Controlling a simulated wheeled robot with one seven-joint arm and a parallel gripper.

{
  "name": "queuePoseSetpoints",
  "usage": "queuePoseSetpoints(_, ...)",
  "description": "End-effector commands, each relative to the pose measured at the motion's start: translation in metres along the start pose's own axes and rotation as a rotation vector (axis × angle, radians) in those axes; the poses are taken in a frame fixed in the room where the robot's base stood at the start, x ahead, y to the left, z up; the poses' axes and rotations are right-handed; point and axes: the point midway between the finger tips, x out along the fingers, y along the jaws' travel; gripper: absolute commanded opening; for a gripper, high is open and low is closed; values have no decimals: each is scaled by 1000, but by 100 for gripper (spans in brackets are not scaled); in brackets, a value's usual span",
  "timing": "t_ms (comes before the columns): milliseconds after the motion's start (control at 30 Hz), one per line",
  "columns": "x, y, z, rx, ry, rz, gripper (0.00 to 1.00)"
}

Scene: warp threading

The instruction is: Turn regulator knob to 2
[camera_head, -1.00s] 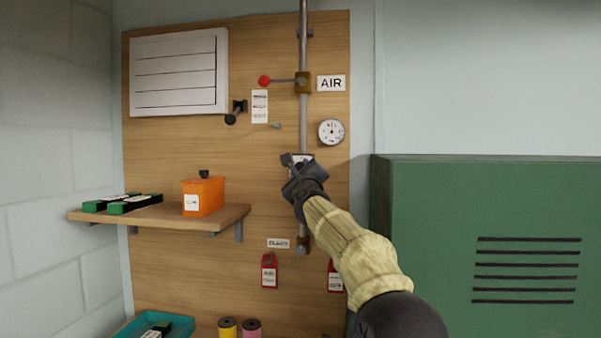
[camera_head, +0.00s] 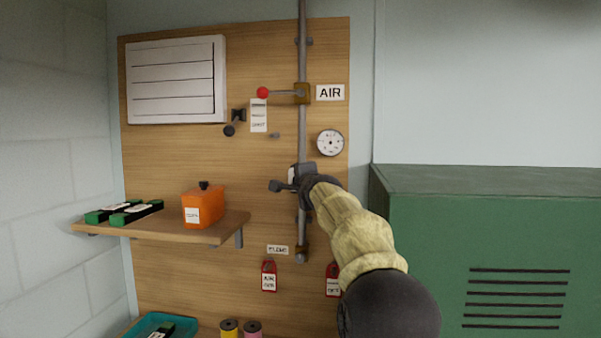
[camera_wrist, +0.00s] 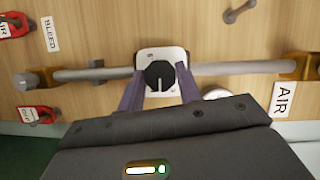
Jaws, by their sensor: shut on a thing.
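The regulator knob (camera_wrist: 159,75) is a round black dial with a pale pointer line, set on a white plate (camera_wrist: 148,55) on the grey pipe. In the wrist view my gripper (camera_wrist: 160,88) has its two purple-grey fingers on either side of the knob, shut on it. The pointer line runs toward the lower edge of the wrist picture; the plate's markings are too small to read surely. In the head view my gripper (camera_head: 290,186) is at the pipe below the gauge, and it hides the knob.
The pipe (camera_head: 302,140) runs up the wooden board, with a red-tipped lever (camera_head: 263,93), an AIR label and a gauge (camera_head: 330,142) above my gripper. Red tags (camera_head: 269,277) hang below. An orange box (camera_head: 204,206) stands on the left shelf. A green cabinet (camera_head: 490,245) stands at the right.

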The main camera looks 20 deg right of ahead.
Motion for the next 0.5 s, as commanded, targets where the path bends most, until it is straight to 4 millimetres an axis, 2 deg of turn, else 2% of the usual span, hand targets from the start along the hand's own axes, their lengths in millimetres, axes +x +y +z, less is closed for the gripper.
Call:
queuePoseSetpoints(33, 0, -6, 1, -41, -3, 20, 12)
queuePoseSetpoints(500, 1, -7, 3, -455, -6, 191, 12)
